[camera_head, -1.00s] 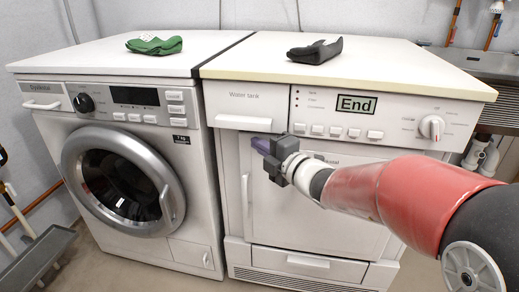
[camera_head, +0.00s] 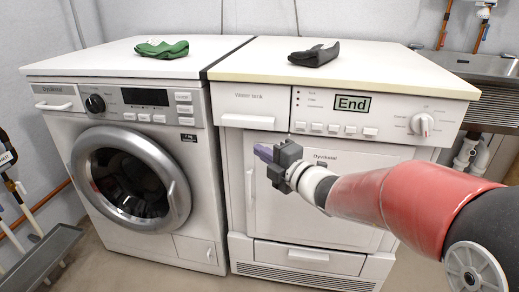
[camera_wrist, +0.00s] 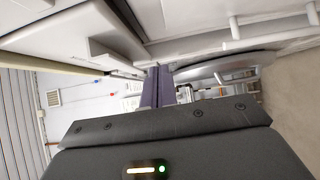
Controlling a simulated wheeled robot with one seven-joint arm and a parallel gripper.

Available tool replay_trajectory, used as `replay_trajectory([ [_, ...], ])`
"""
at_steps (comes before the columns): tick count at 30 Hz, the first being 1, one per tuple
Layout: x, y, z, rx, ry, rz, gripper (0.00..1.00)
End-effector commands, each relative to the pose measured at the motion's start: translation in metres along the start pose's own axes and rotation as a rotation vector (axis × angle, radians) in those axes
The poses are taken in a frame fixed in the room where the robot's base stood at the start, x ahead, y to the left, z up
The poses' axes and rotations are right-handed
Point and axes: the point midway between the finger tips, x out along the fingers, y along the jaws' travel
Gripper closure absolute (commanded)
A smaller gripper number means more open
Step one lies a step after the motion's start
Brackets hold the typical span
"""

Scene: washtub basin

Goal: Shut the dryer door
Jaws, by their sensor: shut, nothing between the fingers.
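The dryer (camera_head: 275,255) is the white machine on the right, with "End" on its display. Its white door (camera_head: 290,215) is below the control panel, with a vertical handle (camera_head: 249,197) at the left side. The door looks roughly flush with the front, but I cannot tell whether a small gap is left. My gripper (camera_head: 262,152) is shut and empty, in front of the door's upper left part. My arm hides part of the door's upper right. The wrist view shows the purple fingers (camera_wrist: 158,75) together; contact with the door cannot be told.
A washing machine (camera_head: 100,190) with its round door (camera_head: 130,180) stands at the left. A green cloth (camera_head: 161,49) and a dark cloth (camera_head: 314,53) lie on the tops. A metal sink (camera_head: 485,68) is at the right. Some floor shows in front.

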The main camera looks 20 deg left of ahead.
Motion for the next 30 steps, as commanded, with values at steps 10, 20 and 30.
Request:
replay_trajectory([
  [10, -0.057, 0.000, -0.007, 0.000, -0.001, -0.001, 1.00],
  [20, -0.090, 0.002, -0.017, -0.062, 0.021, -0.011, 1.00],
  [30, -0.162, 0.002, -0.084, -1.216, 0.435, -0.159, 1.00],
])
